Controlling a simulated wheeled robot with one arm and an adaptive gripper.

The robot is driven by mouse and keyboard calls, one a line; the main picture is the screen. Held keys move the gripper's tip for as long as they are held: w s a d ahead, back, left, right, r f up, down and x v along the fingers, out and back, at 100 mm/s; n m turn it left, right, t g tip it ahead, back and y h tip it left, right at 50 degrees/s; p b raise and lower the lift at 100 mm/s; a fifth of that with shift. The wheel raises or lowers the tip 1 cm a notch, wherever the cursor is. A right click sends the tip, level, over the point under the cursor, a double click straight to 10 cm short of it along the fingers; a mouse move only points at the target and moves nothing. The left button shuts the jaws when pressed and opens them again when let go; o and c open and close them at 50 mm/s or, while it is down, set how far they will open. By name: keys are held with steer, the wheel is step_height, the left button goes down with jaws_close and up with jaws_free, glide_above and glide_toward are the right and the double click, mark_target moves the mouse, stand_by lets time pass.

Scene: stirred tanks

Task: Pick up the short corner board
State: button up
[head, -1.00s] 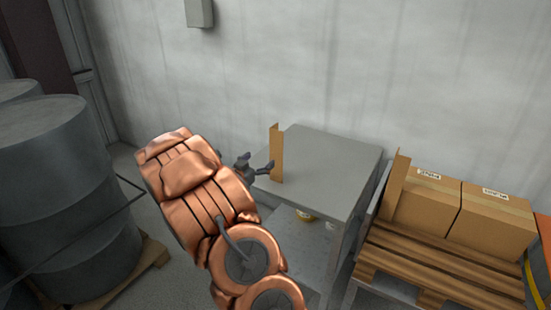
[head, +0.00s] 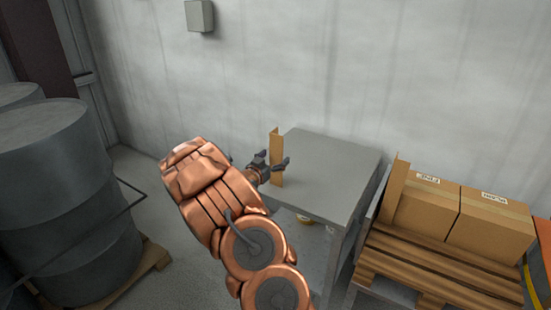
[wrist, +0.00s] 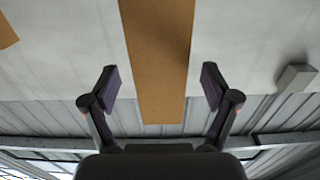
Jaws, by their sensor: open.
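A narrow tan corner board (head: 275,143) stands upright on the grey table at its left edge in the head view. In the wrist view the board (wrist: 158,50) fills the upper middle, and one of its ends shows between the fingers. My gripper (wrist: 160,80) is open, with one dark finger on each side of the board in that view and a gap on both sides. In the head view my gripper (head: 275,160) is at the board, overlapping its lower half. I cannot tell how deep the board lies between the fingers.
The grey table (head: 335,165) is otherwise bare on top. At right, another tan board (head: 393,190) leans by cardboard boxes (head: 425,208) on a wooden pallet (head: 420,260). Grey drums (head: 55,185) stand at left. A wall box (head: 199,15) hangs above.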

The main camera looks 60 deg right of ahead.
steer(key=shift+d, duration=0.7)
steer(key=shift+c, duration=0.3)
steer(key=c, duration=1.2)
